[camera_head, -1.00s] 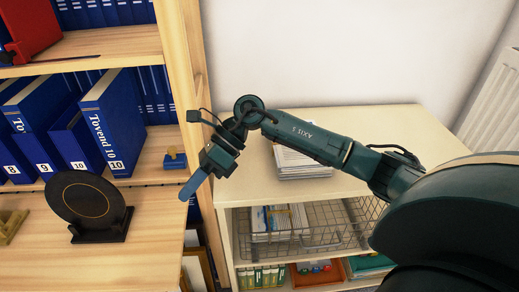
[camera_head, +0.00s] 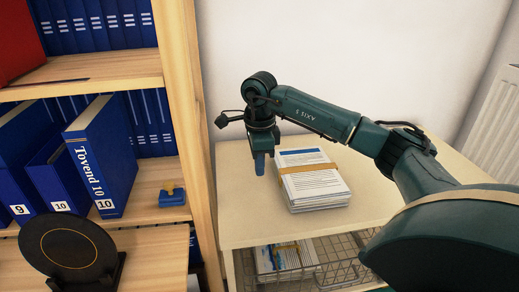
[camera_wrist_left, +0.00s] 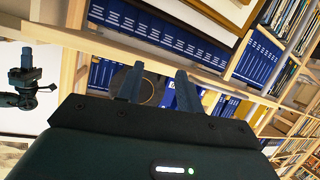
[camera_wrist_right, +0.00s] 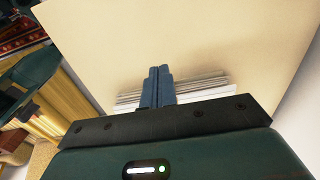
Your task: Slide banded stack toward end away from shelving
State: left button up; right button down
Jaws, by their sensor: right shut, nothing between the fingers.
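The banded stack (camera_head: 315,188) of white printed sheets, with a tan band around it, lies on the cream tabletop (camera_head: 240,225) of a low cabinet. My right gripper (camera_head: 260,165) is shut and empty, fingers pointing down, at the stack's left side, between it and the shelving (camera_head: 185,120). Whether it touches the stack I cannot tell. In the right wrist view the shut fingers (camera_wrist_right: 158,72) show in front of the stack's sheet edges (camera_wrist_right: 205,85), partly hidden by the gripper body. My left gripper (camera_wrist_left: 159,70) is open and empty, seen only in the left wrist view.
The wooden shelving holds blue binders (camera_head: 98,165) and a small blue-and-yellow stamp-like object (camera_head: 172,196). A black round plate on a stand (camera_head: 68,250) is at lower left. A wire basket (camera_head: 330,262) sits under the tabletop. The tabletop right of the stack looks clear, partly behind my arm.

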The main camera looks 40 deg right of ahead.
notch_tip(320, 180, down, 2)
jog(key=shift+f, duration=0.1)
jog(key=shift+s+d, duration=0.3)
jog(key=shift+d, duration=0.25)
jog(key=shift+s+d, duration=0.25)
jog(key=shift+d, duration=0.3)
jog(key=shift+s+d, duration=0.4)
jog(key=shift+d, duration=0.25)
